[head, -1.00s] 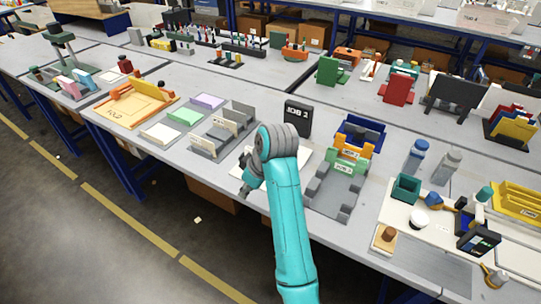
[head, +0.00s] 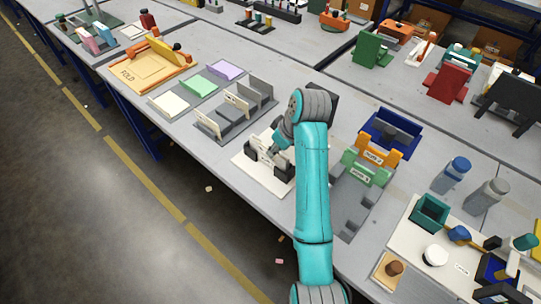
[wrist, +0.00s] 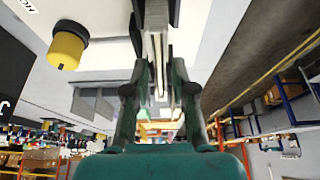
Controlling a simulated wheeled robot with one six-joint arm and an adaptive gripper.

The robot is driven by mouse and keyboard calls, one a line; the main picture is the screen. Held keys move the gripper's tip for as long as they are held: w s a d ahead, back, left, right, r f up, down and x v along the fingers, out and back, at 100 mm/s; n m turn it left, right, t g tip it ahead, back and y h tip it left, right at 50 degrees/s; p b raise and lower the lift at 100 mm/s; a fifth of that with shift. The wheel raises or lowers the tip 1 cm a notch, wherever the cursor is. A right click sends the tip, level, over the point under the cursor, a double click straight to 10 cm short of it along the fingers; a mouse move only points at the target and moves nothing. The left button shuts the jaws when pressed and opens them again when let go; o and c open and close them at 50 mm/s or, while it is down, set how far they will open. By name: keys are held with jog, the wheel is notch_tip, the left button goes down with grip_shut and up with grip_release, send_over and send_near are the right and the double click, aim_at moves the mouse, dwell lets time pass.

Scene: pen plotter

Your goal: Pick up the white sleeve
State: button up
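A thin white upright panel (head: 264,146), which looks like the white sleeve, stands between black blocks on a white base plate (head: 249,173). My gripper (head: 277,148) is at this panel, and my arm hides part of it. In the wrist view the fingers of my gripper (wrist: 158,75) lie on both sides of pale thin upright edges (wrist: 157,48). The gap is narrow, and I cannot tell whether the fingers press on them. Other white panels (head: 236,102) stand in a grey slotted rack (head: 262,107) to the left.
White, green and purple pads (head: 197,87) and an orange fold board (head: 150,67) lie farther left. A dark sign (head: 322,103) stands behind my arm. A grey holder (head: 351,197) with green and orange parts is close on the right. The table's front edge is near.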

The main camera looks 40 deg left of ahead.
jog(key=shift+x, duration=3.35)
jog(key=shift+w, duration=0.1)
grip_shut()
